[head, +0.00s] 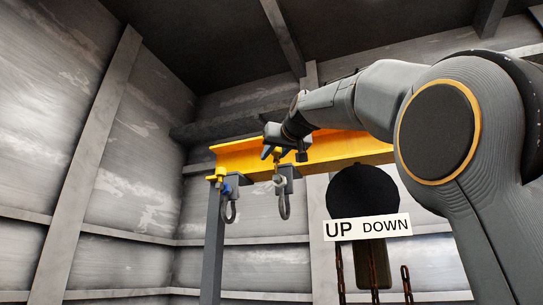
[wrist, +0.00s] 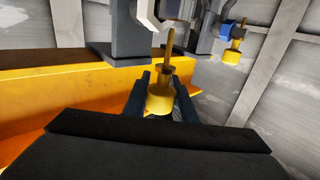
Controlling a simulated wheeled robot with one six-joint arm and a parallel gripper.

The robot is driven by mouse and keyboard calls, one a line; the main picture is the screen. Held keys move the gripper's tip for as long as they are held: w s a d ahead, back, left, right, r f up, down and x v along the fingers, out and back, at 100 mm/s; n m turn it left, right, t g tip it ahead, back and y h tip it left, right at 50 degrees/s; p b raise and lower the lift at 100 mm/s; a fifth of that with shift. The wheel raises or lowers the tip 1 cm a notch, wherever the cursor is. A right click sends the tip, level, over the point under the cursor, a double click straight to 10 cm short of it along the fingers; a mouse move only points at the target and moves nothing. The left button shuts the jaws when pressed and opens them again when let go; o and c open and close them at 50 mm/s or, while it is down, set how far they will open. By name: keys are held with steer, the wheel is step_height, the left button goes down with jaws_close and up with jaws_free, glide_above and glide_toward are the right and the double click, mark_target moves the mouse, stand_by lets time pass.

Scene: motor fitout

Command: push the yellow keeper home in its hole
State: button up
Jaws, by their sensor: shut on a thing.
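The yellow keeper (wrist: 159,102) shows in the wrist view as a thick round head with a collar and a thin pin pointing away from me. My gripper (wrist: 160,82) is shut on its head, one dark finger on each side. In the head view my gripper (head: 280,152) is at the front of the yellow beam (head: 345,148), above a grey hanger (head: 286,180) with a shackle. In the wrist view the pin tip is close to a pale fitting (wrist: 147,14) on a grey bracket. I cannot make out the hole or whether the pin touches it.
A second yellow keeper (wrist: 232,56) sits at a blue part on another hanger to the right in the wrist view. In the head view a dark round body with an UP DOWN sign (head: 367,228) and chains hangs right of the hangers. Ribbed metal walls surround the place.

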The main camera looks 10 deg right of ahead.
mark_target(278, 151)
steer(key=shift+f+b, duration=0.65)
steer(key=o, duration=1.1)
steer(key=shift+a, duration=0.1)
steer(key=shift+f, duration=0.1)
steer(key=s+b, duration=0.1)
steer(key=s, duration=0.1)
steer(key=s+b, duration=0.1)
steer(key=s, duration=0.1)
steer(key=s+d+b, duration=0.1)
steer(key=s, duration=0.1)
steer(key=shift+s, duration=1)
steer(key=shift+w, duration=0.1)
